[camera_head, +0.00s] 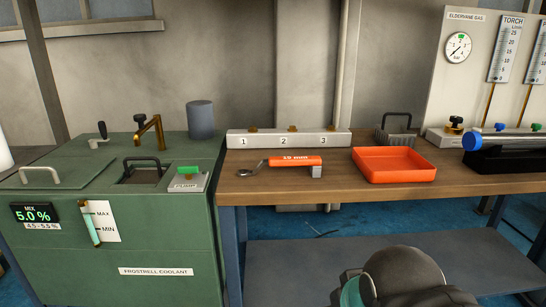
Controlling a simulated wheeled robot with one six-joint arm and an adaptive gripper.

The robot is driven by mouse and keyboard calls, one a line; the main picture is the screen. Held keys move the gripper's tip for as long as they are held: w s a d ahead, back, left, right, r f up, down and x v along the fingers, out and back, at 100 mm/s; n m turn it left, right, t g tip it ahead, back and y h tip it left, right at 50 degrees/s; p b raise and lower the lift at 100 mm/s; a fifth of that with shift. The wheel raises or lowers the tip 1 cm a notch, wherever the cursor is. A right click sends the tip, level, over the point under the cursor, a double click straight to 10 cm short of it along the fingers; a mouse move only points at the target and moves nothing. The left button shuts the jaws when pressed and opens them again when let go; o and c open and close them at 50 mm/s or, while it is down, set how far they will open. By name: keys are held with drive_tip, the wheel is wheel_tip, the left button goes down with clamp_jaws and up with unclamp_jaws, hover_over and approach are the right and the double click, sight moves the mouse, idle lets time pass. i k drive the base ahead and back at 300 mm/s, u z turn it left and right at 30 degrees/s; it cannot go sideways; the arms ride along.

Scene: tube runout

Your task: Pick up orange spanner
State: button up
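The orange spanner (295,161) lies on the wooden workbench (275,187), left of the orange tray. Its orange handle has white lettering, and its grey metal ring end points left. A small pale block shows under or at its right end; I cannot tell whether the spanner rests on it. The spanner appears apart from the tray. A dark rounded part of my arm with a teal band shows at the bottom right, in front of the bench. My gripper's fingers do not show.
A pale rail numbered 1 to 3 (261,142) stands behind the spanner. The empty orange tray (394,176) sits to its right. A green coolant cabinet (165,254) adjoins the bench on the left. A grey lower shelf (300,270) lies under the bench. Gas gauges stand at the right.

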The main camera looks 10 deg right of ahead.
sight(281, 162)
drive_tip(key=z, duration=2.7)
drive_tip(key=k, duration=1.2)
drive_tip(key=u, duration=1.5)
drive_tip(key=i, duration=0.5)
drive_tip(key=z, duration=0.1)
